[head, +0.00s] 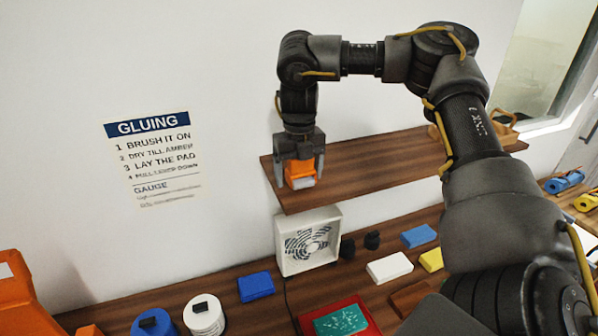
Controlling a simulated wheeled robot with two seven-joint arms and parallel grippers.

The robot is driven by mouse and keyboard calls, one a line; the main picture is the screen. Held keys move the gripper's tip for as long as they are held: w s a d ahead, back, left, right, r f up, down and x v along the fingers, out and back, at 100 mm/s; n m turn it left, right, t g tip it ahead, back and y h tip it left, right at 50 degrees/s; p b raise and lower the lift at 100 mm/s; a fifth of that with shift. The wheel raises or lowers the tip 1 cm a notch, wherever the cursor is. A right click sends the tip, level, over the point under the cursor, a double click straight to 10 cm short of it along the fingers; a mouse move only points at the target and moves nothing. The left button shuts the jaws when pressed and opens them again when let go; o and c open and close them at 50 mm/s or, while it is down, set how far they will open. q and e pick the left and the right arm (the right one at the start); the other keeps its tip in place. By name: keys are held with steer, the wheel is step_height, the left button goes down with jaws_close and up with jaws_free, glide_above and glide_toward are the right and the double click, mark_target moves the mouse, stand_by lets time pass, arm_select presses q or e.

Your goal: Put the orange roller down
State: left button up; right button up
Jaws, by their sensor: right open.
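An orange thing with a pale label on its front, which I take to be the orange roller (297,169), stands on the wooden wall shelf (370,171) near its left end. My right gripper (300,178) is above it, pointing down, with one finger on each side of it. The jaws are open. The gripper body hides the top of the roller, and I cannot tell whether a finger touches it. My left gripper is not in view.
Below the shelf stand a white fan (308,241), blue, white and yellow blocks, and a red tray (365,330) holding a green pad (341,321). A blue pot and a white pot (204,317) stand at the front left.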

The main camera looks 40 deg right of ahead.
steer(key=shift+w+d+r, duration=0.1)
steer(key=shift+r, duration=0.3)
step_height(320, 180, up, 11)
steer(key=shift+r+b, duration=0.1)
steer(key=shift+b, duration=0.5)
steer(key=shift+r, duration=0.6)
